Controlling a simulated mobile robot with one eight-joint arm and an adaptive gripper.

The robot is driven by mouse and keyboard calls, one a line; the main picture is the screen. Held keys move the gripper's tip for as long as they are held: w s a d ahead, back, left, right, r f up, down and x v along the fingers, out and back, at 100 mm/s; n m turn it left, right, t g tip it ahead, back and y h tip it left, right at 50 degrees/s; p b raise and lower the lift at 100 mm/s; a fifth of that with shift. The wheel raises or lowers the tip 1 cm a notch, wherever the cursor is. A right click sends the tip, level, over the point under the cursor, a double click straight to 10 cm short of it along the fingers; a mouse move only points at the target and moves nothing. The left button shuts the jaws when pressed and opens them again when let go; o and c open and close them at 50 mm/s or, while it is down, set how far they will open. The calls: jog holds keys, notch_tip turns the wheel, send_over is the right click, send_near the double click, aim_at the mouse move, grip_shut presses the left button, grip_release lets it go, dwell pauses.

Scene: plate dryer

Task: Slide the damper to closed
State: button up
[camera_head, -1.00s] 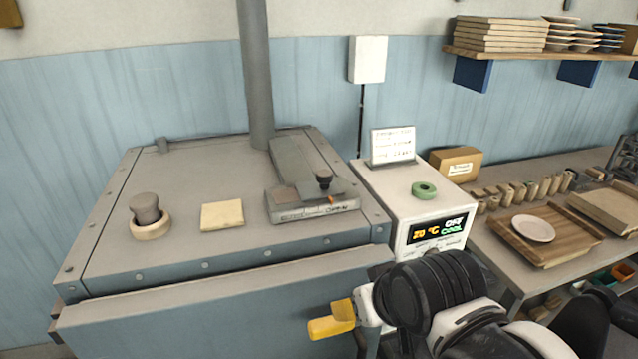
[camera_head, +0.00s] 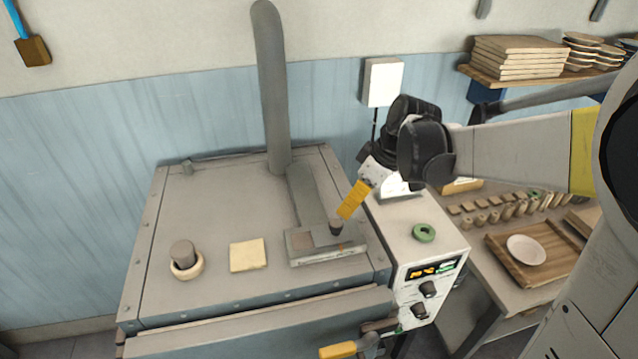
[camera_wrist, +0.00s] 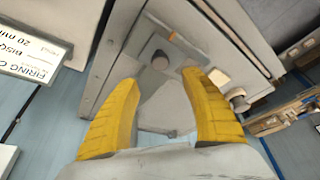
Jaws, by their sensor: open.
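The damper is a flat sliding plate (camera_head: 328,236) with a dark upright knob (camera_head: 336,228), in a grey frame (camera_head: 325,256) on top of the dryer. The knob stands right of the frame's middle. My gripper (camera_head: 344,213) reaches down from the upper right, its yellow fingers just above and beside the knob in the head view. In the wrist view my gripper (camera_wrist: 160,82) is open, and the round knob (camera_wrist: 160,60) shows in the gap between the fingertips. I cannot tell whether a finger touches it. The frame's lettering is too small to read now.
A grey pipe (camera_head: 272,90) rises behind the damper. A cream pad (camera_head: 247,254) and a plug in a ring (camera_head: 184,262) lie left. The control box (camera_head: 430,285), with a green ring (camera_head: 424,232) on top, stands right. The dryer top left of the damper is mostly clear.

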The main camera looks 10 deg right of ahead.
aim_at(337, 223)
jog(key=x, duration=1)
jog(key=shift+f+b, duration=0.15)
jog(key=shift+b, duration=0.2)
grip_shut()
